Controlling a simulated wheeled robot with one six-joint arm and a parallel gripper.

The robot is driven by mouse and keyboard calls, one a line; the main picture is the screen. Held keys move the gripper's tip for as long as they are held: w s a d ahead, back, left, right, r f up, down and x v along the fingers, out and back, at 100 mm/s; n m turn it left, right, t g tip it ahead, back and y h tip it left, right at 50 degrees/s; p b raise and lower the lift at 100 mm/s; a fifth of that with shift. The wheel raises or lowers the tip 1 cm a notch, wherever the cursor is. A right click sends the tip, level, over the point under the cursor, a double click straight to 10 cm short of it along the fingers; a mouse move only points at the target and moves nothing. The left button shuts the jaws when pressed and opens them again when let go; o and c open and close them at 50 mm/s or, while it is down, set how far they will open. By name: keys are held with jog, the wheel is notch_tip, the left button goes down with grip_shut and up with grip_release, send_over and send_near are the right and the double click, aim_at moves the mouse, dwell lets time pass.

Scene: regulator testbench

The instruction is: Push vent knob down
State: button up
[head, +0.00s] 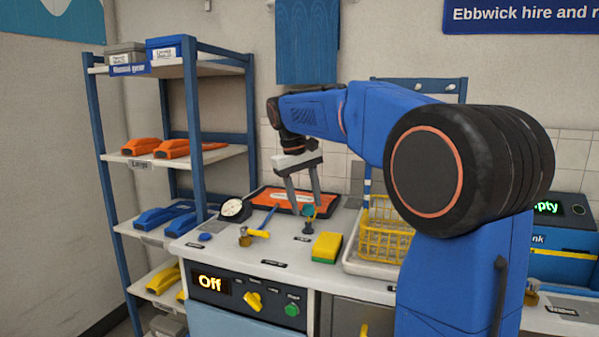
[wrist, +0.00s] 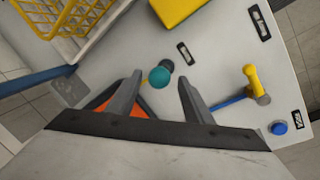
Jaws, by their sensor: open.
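A round teal knob (head: 308,211) stands on a small dark post on the white bench top. It also shows in the wrist view (wrist: 159,77), with a dark round part behind it. My gripper (head: 305,205) points down over it with its fingers apart and empty. In the wrist view, my gripper (wrist: 161,80) has one fingertip on each side of the teal knob, with gaps visible. I cannot tell whether the fingertips are above or level with the knob. The label near it is too small to read, so I cannot confirm that this is the vent knob.
A yellow-green sponge (head: 327,247) and yellow wire basket (head: 385,232) are to the right. An orange tray (head: 272,196) lies behind.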

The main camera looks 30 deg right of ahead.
jog(key=v, duration=1.6)
jog(key=shift+a, duration=0.1)
